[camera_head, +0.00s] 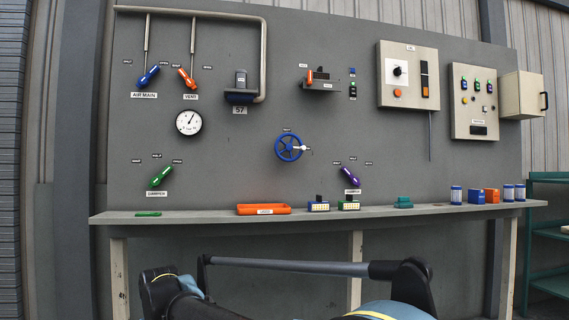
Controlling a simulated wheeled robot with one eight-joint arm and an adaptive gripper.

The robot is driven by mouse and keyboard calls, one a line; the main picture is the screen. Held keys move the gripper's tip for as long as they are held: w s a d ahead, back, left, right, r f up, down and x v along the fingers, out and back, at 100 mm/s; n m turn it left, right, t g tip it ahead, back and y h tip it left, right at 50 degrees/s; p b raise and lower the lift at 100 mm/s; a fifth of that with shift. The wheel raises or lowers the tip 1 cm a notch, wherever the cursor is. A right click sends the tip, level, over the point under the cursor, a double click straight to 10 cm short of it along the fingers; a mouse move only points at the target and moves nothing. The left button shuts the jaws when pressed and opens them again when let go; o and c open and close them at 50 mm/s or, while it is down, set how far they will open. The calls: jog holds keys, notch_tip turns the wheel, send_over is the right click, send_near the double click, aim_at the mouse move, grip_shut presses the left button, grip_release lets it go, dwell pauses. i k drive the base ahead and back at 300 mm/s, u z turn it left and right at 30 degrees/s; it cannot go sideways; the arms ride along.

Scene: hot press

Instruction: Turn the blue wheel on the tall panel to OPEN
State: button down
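The blue wheel (289,147) is a spoked handwheel mounted near the middle of the tall grey panel (240,180). A white pointer or handle sticks out from its hub toward the right. Small labels sit above it and to its right, too small to read. My arm shows dark and blurred along the bottom of the view, well below and in front of the wheel. My gripper cannot be made out, so its state is hidden. Nothing touches the wheel.
A shelf (210,222) runs below the panel, with an orange tray (264,209) and several small items. Blue AIR MAIN (148,76), orange VENT (187,78), green (160,176) and purple (350,176) levers flank the wheel. Control boxes (408,62) hang at right. The panel around the wheel is bare.

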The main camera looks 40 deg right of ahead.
aim_at(289, 147)
jog(key=k, duration=1.2)
jog(key=z, duration=0.5)
jog(key=i, duration=1)
jog(key=u, duration=0.05)
